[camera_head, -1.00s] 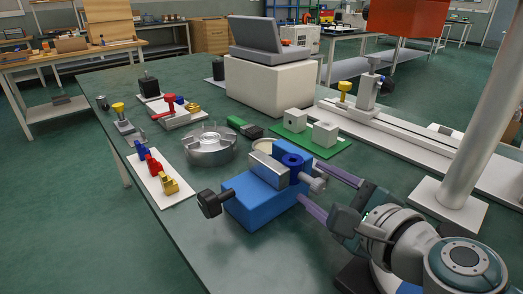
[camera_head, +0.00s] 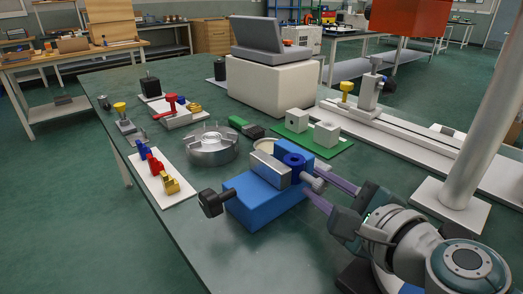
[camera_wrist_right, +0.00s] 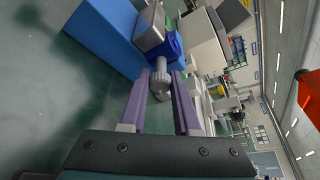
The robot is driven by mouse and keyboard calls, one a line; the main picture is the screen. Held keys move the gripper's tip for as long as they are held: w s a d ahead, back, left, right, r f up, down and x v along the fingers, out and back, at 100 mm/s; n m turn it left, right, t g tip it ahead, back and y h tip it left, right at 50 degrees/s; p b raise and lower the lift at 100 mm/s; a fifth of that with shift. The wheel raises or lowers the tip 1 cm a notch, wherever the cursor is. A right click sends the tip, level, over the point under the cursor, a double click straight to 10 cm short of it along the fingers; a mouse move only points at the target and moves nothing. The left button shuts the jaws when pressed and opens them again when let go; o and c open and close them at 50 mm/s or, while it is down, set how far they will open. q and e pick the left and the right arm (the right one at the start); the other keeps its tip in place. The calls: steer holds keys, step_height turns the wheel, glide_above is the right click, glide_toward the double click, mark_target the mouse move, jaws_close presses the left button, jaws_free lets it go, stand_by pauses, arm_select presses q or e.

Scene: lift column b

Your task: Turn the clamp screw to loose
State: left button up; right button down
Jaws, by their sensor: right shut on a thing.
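The blue clamp block (camera_head: 262,204) sits on the green bench with a grey jaw plate and a round blue collar on top. Its grey ridged clamp screw (camera_head: 319,184) sticks out on the right side, below the collar. My right gripper (camera_head: 315,181) reaches in from the right with its purple fingers on either side of the screw head, shut on it. In the right wrist view the screw (camera_wrist_right: 160,84) lies between the fingertips. My left gripper is not in view.
A black knob (camera_head: 212,203) juts from the block's left end. A round metal chuck (camera_head: 212,147), a green plate with white blocks (camera_head: 340,148) and a white strip of coloured pieces (camera_head: 178,196) stand nearby. A thick grey post (camera_head: 488,110) rises at right. The front bench is clear.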

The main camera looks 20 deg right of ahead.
steer(key=n+b, duration=0.1)
steer(key=b, duration=0.1)
steer(key=n+t+h+b, duration=0.1)
steer(key=n+b, duration=0.1)
steer(key=shift+f, duration=0.25)
steer(key=shift+r+n+t+b, duration=0.25)
steer(key=shift+n+t+b, duration=0.35)
steer(key=shift+n+b, duration=0.7)
steer(key=c, duration=0.6)
jaws_free()
steer(key=shift+s, duration=0.1)
steer(key=s, duration=0.9)
steer(key=shift+s+r, duration=0.25)
steer(key=shift+s, duration=0.15)
